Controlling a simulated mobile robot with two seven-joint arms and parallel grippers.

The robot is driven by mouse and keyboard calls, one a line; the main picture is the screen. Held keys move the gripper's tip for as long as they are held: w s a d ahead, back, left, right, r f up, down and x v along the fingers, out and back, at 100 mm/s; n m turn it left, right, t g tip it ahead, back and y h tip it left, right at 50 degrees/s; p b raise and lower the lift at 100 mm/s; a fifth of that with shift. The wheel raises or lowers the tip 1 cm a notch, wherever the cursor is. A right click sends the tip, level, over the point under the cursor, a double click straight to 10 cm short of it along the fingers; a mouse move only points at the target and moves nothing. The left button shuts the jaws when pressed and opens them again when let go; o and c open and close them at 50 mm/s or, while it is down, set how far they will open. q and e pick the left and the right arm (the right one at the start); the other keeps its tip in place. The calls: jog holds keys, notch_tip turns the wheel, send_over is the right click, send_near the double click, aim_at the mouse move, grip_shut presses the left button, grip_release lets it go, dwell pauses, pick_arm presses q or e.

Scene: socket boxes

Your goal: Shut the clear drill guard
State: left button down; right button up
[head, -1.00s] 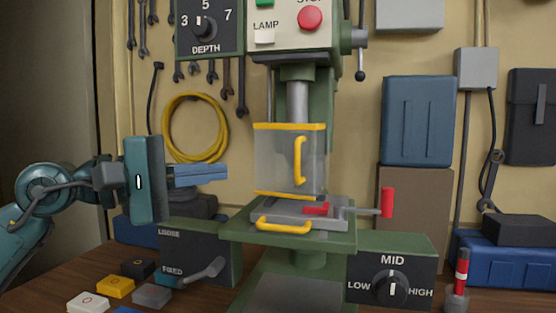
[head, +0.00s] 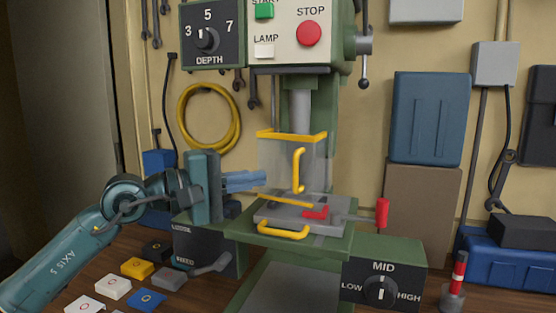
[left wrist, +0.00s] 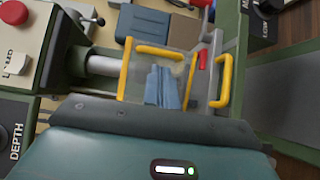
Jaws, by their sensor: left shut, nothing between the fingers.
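The clear drill guard (head: 275,158) hangs around the spindle above the drill table, with yellow top and bottom edges. Its yellow upright handle (head: 299,170) is on the front face. In the left wrist view the guard (left wrist: 140,75) and its handle (left wrist: 158,50) lie just ahead of the fingers. My left gripper (head: 262,179) is shut and empty, pointing right, with its fingertips at the guard's left edge in the picture. The fingers (left wrist: 163,85) overlap the guard in the wrist view; I cannot tell whether they touch it. My right gripper is not in view.
The drill table (head: 330,240) carries a grey vise with a red handle (head: 382,212) and a yellow front handle (head: 283,231). A LOOSE/FIXED box (head: 205,248) stands below my left arm. Coloured blocks (head: 137,267) lie at the front left. A speed box (head: 400,265) stands right.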

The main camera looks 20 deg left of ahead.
aim_at(290, 177)
pick_arm(q)
jog(key=p+x, duration=0.1)
jog(key=x, duration=0.4)
jog(key=shift+w+d+p, duration=0.1)
jog(key=shift+d+p, duration=0.05)
jog(key=shift+p, duration=0.2)
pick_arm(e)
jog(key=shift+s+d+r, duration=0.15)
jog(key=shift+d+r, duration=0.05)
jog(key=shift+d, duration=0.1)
pick_arm(q)
jog(key=shift+w+d+f+b, duration=0.1)
jog(key=shift+w+d+b, duration=0.1)
jog(key=shift+d+b, duration=0.35)
jog(key=shift+w+d+f+b, duration=0.1)
jog(key=shift+w+d+b, duration=0.1)
jog(key=shift+d+b, duration=0.25)
jog(key=shift+w+d+r, duration=0.1)
jog(key=shift+r, duration=0.15)
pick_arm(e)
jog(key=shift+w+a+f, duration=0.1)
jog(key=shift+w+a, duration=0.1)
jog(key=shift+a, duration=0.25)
